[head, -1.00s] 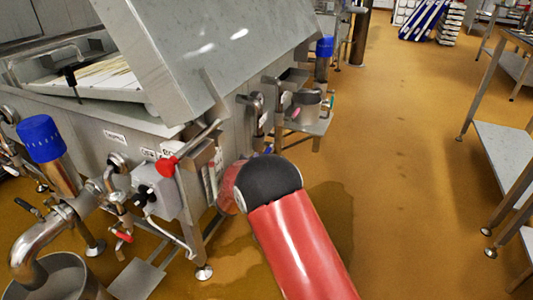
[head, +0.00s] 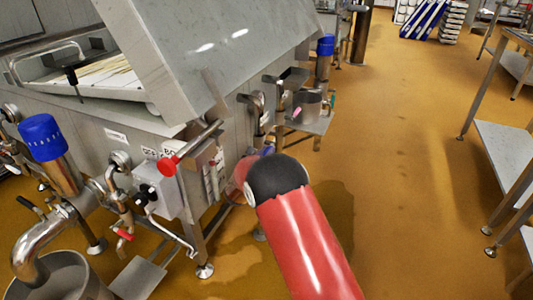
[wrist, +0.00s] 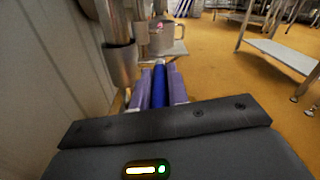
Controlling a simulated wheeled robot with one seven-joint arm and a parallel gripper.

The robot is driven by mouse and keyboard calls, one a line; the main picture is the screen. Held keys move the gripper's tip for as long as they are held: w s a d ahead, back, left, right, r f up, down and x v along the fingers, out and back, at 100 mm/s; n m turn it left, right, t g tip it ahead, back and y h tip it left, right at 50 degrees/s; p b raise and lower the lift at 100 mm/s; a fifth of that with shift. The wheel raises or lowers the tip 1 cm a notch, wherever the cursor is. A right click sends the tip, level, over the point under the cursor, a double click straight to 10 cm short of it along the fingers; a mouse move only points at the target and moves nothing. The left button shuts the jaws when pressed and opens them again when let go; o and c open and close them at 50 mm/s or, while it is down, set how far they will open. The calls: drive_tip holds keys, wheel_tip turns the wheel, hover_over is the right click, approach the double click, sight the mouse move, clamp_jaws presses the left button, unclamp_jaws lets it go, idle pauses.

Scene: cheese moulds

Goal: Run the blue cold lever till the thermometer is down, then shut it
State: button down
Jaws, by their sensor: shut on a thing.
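The blue lever (wrist: 159,88) lies between the two purple-grey fingers of my gripper (wrist: 159,80) in the wrist view, and the gripper is shut on it. A small blue part (head: 267,150), likely the lever, shows just beyond my red arm in the head view. My arm hides most of the gripper there. A narrow white strip (head: 207,184) on the vat's end may be the thermometer, but I cannot read a level on it.
The steel vat (head: 130,137) stands at left with a raised slanted lid (head: 215,50). A small shelf (head: 312,124) holds a metal pot. Wet floor lies below; the aisle at right is clear.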

drive_tip(key=shift+f+b, duration=0.1)
drive_tip(key=shift+b, duration=0.2)
drive_tip(key=f+t+b, duration=0.1)
drive_tip(key=b, duration=0.2)
drive_tip(key=shift+f, duration=0.15)
drive_tip(key=shift+w+f+t+h+b, duration=0.15)
drive_tip(key=shift+f+t+h+b, duration=0.2)
drive_tip(key=shift+t+b, duration=1)
drive_tip(key=shift+w+f+t+h+b, duration=0.1)
drive_tip(key=shift+f+t+h+b, duration=0.25)
drive_tip(key=shift+b, duration=1.9)
drive_tip(key=shift+w+f+t+h+b, duration=0.15)
drive_tip(key=shift+f+t+h+b, duration=0.2)
drive_tip(key=shift+t+b, duration=1)
drive_tip(key=shift+r+g+b, duration=0.15)
drive_tip(key=shift+g+b, duration=0.2)
drive_tip(key=shift+b, duration=0.2)
drive_tip(key=c, duration=1.4)
unclamp_jaws()
drive_tip(key=shift+d, duration=0.1)
drive_tip(key=shift+o, duration=0.2)
